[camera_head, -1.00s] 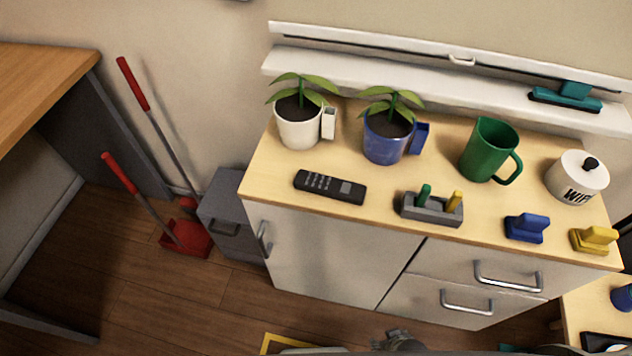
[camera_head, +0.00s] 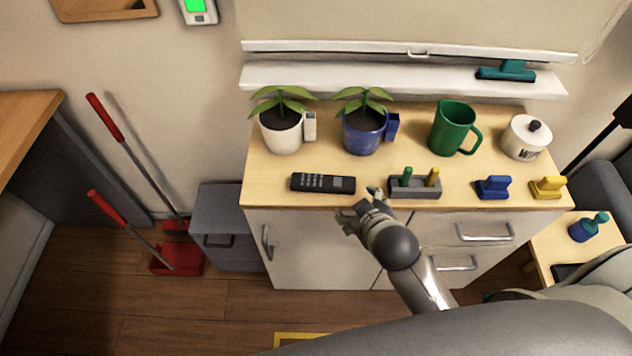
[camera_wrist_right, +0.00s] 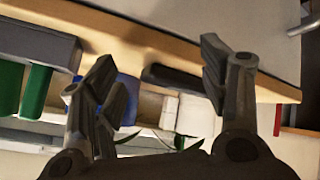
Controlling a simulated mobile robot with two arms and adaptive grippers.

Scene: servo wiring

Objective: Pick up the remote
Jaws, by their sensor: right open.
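The black remote (camera_head: 323,183) lies flat near the front edge of the wooden cabinet top, below the two potted plants in the head view. My right gripper (camera_head: 358,203) is in front of the cabinet's edge, just right of and below the remote, apart from it. In the right wrist view my right gripper (camera_wrist_right: 160,85) is open with nothing between its fingers. A dark bar-like thing, seemingly the remote (camera_wrist_right: 185,79), shows beyond and between the fingers there. My left gripper is not in view.
A grey holder (camera_head: 414,188) with a green and a yellow peg stands right of the remote, close to my gripper. A white pot (camera_head: 281,138) and a blue pot (camera_head: 362,140) stand behind. A green jug (camera_head: 453,128) is farther right. The cabinet top left of the remote is clear.

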